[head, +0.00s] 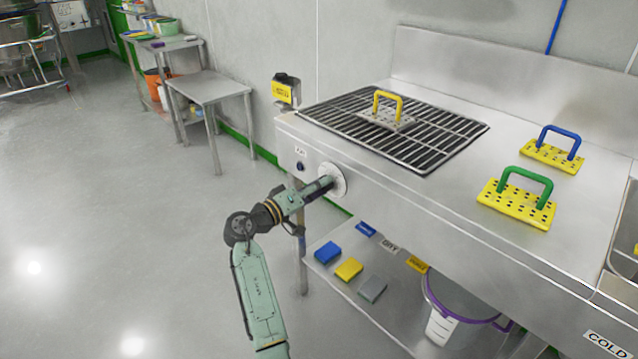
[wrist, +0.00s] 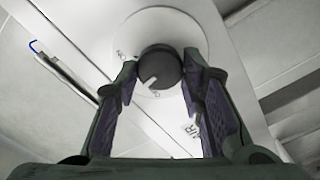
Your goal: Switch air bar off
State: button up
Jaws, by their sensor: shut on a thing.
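A white round dial plate (head: 339,174) is on the front face of the steel bench, below the grate and near its left end. In the wrist view the plate (wrist: 190,25) carries a dark round knob (wrist: 158,66) with a pale pointer mark slanting to lower left. The gripper hides the knob in the head view. A small white label (head: 300,151), perhaps "AIR", is left of the dial.
The steel bench (head: 430,205) bears a grate (head: 345,118) with a yellow-handled perforated plate (head: 388,108). Blue-handled (head: 553,152) and green-handled (head: 517,204) plates are at right. A lower shelf (head: 350,299) holds coloured blocks and a bucket (head: 450,315). The floor at left is clear.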

jog(key=shift+n+p, duration=2.15)
jog(key=shift+n, duration=1.45)
jog(key=shift+f, duration=0.1)
jog(key=o, duration=1.1)
jog(key=shift+o, duration=0.2)
jog(key=v, duration=1.2)
